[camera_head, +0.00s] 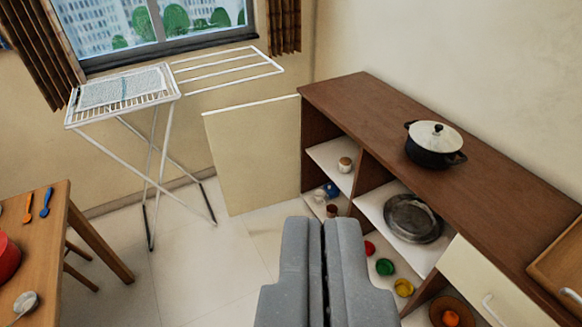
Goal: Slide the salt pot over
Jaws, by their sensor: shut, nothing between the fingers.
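A small pale jar with a brown band (345,165) stands on the upper white shelf in the left bay of the brown cabinet. It may be the salt pot, but no label can be read. My gripper (324,224) is shut and empty at the bottom middle, in front of the cabinet. In the picture its fingertips are below the jar and apart from it. They cover part of the lower shelves.
The cabinet top (365,115) holds a dark lidded pot (435,145); a dark pan (412,218) sits on a shelf. Several small items crowd the lower shelves. A drying rack (160,100) and a wooden table (60,240) stand left, with clear floor (190,275) between table and cabinet.

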